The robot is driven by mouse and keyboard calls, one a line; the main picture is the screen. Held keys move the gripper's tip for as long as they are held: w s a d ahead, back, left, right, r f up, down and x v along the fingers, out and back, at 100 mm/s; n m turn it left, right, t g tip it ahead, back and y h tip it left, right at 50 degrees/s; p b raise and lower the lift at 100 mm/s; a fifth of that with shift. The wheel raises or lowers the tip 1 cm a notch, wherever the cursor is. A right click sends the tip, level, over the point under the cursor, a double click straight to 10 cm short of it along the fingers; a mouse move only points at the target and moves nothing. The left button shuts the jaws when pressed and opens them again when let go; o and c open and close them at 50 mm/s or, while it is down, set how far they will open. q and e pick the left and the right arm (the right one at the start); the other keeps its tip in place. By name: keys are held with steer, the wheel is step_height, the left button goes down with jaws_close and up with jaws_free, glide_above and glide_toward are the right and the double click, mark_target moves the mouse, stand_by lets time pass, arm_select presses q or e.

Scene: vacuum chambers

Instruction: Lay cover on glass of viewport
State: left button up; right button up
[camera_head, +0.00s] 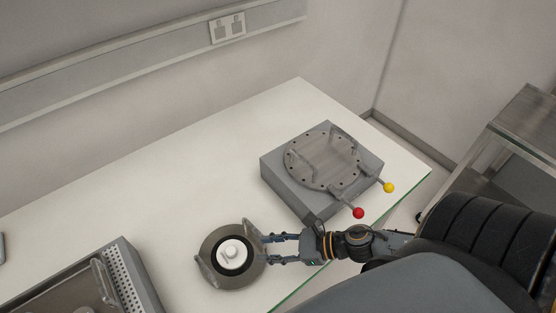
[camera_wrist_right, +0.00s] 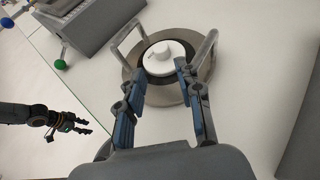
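The viewport (camera_head: 212,277) is a round metal flange with a dark inner ring and two upright handles, lying flat on the white table. The white round cover (camera_head: 233,262), with a small knob on top, lies over the middle of the dark glass, inside the ring. It also shows in the right wrist view (camera_wrist_right: 164,67). My right gripper (camera_head: 266,250) is open and empty beside the viewport's right side, its fingers pointing toward the cover and apart from it. My left gripper (camera_wrist_right: 82,126) shows only in the right wrist view, at left, with its fingers apart.
A grey box with a bolted round flange (camera_head: 322,160) and red and yellow ball levers stands behind the right gripper. A metal case with a perforated side (camera_head: 128,270) stands at lower left. The table (camera_head: 165,190) is clear between them.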

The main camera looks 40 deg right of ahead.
steer(key=shift+v, duration=1.1)
